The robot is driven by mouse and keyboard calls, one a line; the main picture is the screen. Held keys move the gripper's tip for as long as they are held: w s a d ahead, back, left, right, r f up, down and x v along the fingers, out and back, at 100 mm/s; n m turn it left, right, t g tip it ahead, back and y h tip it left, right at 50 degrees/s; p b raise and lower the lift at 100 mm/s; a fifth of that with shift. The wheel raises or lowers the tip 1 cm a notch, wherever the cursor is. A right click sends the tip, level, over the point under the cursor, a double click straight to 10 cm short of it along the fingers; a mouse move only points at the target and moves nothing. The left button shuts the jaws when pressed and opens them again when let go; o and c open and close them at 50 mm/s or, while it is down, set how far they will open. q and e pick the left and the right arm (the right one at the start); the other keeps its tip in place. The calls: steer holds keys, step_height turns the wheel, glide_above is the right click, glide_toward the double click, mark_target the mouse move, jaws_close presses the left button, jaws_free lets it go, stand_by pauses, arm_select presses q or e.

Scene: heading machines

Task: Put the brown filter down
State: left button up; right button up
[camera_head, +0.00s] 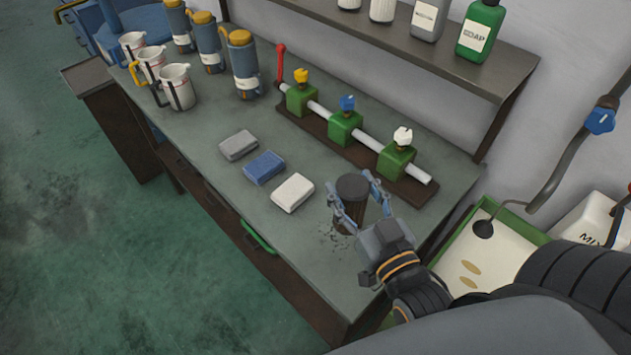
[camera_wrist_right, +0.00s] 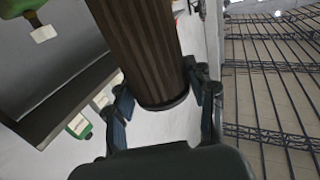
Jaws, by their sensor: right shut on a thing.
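The brown filter (camera_head: 350,204) is a dark ribbed cylinder with a dark cap. It stands upright at the right part of the grey workbench (camera_head: 225,180), over a patch of dark crumbs. From this angle I cannot tell whether its base touches the bench. My right gripper (camera_head: 362,207) is shut on the filter, one finger on each side. In the right wrist view the filter (camera_wrist_right: 148,45) fills the space between the fingers of the right gripper (camera_wrist_right: 165,105). My left gripper is in neither view.
Grey (camera_head: 238,145), blue (camera_head: 264,167) and white (camera_head: 293,192) blocks lie left of the filter. A pipe with green valves (camera_head: 345,128) is mounted behind it. Jugs (camera_head: 177,87) and blue canisters (camera_head: 243,62) stand at the far left. A sink (camera_head: 480,250) is at the right.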

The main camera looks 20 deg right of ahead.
steer(key=w+d+f+b, duration=0.3)
steer(key=w+f+b, duration=0.4)
steer(key=w+f, duration=0.4)
steer(key=shift+w+f, duration=0.2)
steer(key=shift+f, duration=0.4)
steer(key=shift+f, duration=0.1)
steer(key=o, duration=1.3)
